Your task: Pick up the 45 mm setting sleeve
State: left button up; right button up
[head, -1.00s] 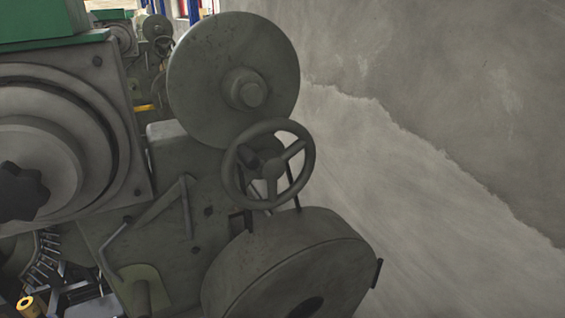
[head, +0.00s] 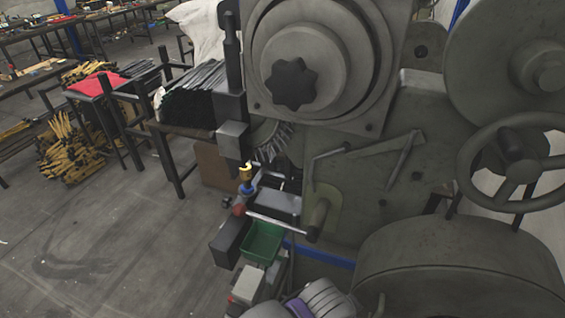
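A small yellow piece (head: 246,174) stands above a blue part at the front of the nearest rivet press, just below its dark vertical ram (head: 233,130). It may be the setting sleeve, but no size marking can be read. No gripper fingers can be made out in the head view. Grey rounded parts with a purple band (head: 298,307) at the bottom edge look like part of my own arm.
The grey press (head: 365,195) with its handwheel (head: 512,165) and big drum (head: 450,265) fills the right. A green bin (head: 262,243) sits low at its front. Left are a rack of dark bars (head: 195,92), yellow bundles (head: 75,150) and open floor (head: 110,230).

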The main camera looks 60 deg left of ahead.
aim_at(246, 172)
jog(key=u, duration=2.35)
jog(key=i+j, duration=0.1)
jog(key=j, duration=0.3)
jog(key=i+j, duration=0.1)
jog(key=j, duration=0.25)
jog(key=i+j, duration=0.15)
jog(key=j, duration=0.25)
jog(key=i+j, duration=0.1)
jog(key=j, duration=0.3)
jog(key=i+j, duration=0.1)
jog(key=j, duration=0.3)
jog(key=i+j, duration=0.1)
jog(key=j, duration=0.25)
jog(key=i+j+z, duration=0.1)
jog(key=j+z, duration=0.7)
jog(key=i+l+z, duration=0.35)
jog(key=i+l, duration=0.05)
jog(key=i, duration=0.1)
